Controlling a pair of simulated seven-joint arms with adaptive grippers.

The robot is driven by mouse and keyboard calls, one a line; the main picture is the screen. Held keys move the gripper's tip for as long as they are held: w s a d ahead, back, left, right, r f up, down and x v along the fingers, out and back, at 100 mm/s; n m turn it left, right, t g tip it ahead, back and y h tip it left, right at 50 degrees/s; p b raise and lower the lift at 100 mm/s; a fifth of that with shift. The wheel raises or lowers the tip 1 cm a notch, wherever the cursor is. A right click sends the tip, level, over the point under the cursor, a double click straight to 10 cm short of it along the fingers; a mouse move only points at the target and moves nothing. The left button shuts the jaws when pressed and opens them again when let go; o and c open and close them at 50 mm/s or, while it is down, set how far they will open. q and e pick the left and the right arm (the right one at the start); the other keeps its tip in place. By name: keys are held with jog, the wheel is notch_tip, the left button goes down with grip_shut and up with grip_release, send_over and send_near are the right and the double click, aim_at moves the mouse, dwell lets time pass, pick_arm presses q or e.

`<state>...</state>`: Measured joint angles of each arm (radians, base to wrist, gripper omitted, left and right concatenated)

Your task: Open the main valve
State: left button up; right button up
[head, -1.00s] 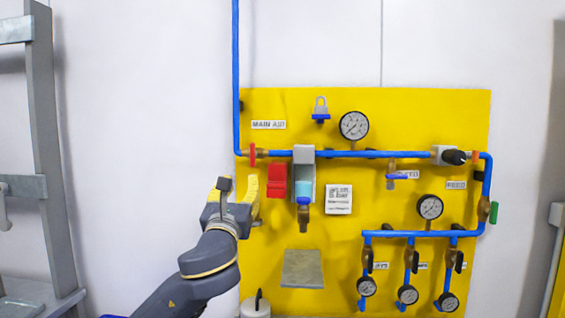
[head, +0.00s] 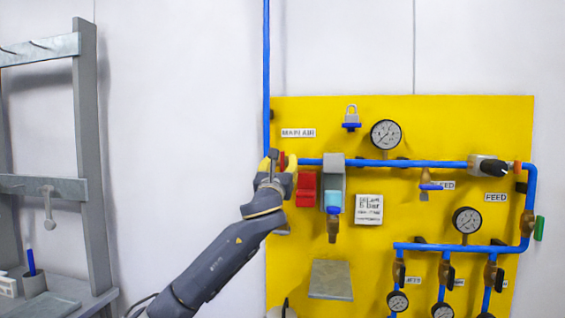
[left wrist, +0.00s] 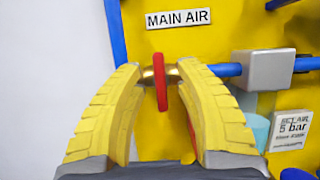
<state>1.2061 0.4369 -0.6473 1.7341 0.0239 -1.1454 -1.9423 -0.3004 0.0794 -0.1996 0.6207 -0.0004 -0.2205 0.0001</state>
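The main valve is a red handle (left wrist: 161,82) on a brass body in the blue pipe, under the MAIN AIR label (left wrist: 179,19). In the left wrist view the handle stands upright, across the pipe, between my two yellow fingers. My left gripper (left wrist: 161,85) is open around it, with a gap on both sides. In the head view my left gripper (head: 277,160) is at the pipe corner and hides most of the handle (head: 282,158). My right gripper is not in view.
On the yellow panel (head: 300,245), a grey filter block (head: 334,172) and a red box (head: 306,189) are close to the right of my gripper. Gauges (head: 385,134) and pipes fill the right side. A grey rack (head: 88,150) stands at the left.

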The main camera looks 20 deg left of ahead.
pick_arm(q)
jog(key=shift+w+r, duration=0.25)
jog(key=shift+w, duration=0.4)
jog(key=shift+a, duration=0.1)
jog(key=shift+c, duration=0.4)
grip_shut()
